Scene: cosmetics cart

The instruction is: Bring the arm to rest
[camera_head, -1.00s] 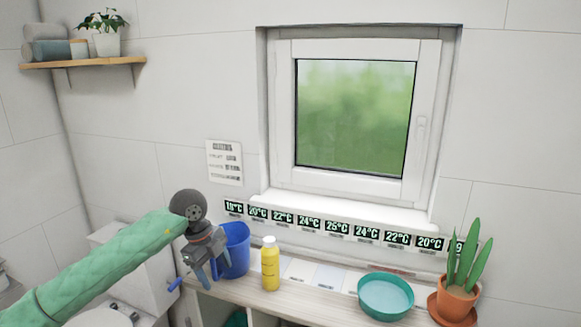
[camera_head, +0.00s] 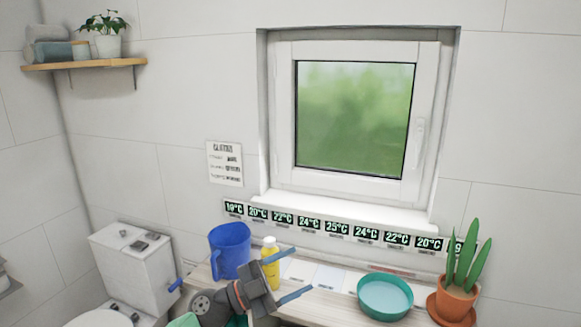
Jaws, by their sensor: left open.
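My left gripper (camera_head: 288,274) is at the lower middle of the head view, in front of the counter's near edge. Its two blue fingers point right and are spread apart, with nothing seen between them. Only a little of my green-sleeved left arm shows at the bottom edge. My right gripper is not in view.
A blue pitcher (camera_head: 231,249) stands on the counter (camera_head: 335,307) behind the gripper. A teal round basin (camera_head: 385,293) and a potted plant (camera_head: 457,298) stand to the right. A toilet (camera_head: 134,262) is at the left. A row of temperature labels (camera_head: 310,224) runs along the wall.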

